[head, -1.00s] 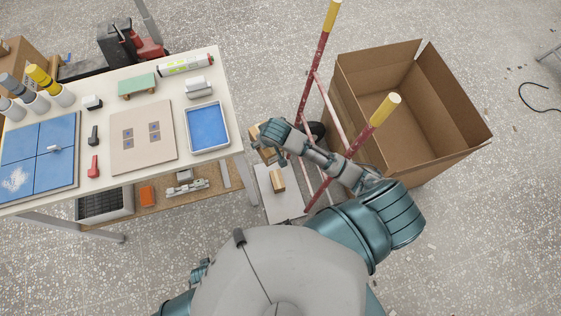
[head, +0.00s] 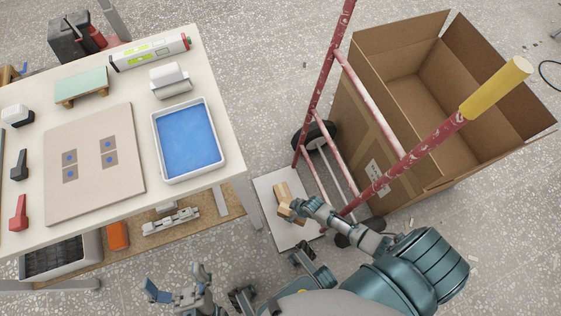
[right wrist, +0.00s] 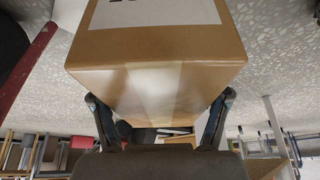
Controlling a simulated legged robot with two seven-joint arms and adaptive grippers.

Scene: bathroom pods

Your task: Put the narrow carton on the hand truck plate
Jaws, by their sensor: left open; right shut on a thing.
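My right gripper (head: 292,210) is shut on a brown carton (head: 288,213), over the light grey hand truck plate (head: 264,188). In the right wrist view the carton (right wrist: 160,90) fills the space between the fingers, with clear tape and part of a white label showing. Another light brown block-like piece (head: 282,190) shows just beyond it over the plate; I cannot tell whether it is a separate carton. Whether the held carton touches the plate is hidden. The red hand truck frame (head: 326,85) rises beside the plate. My left gripper (head: 178,287) is open and empty at the bottom.
A large open cardboard box (head: 376,187) stands right of the hand truck. A white table (head: 215,120) with a blue tray (head: 187,140) is to the left. A low shelf with an orange item (head: 117,235) is beneath it. Speckled floor is clear below the table's right side.

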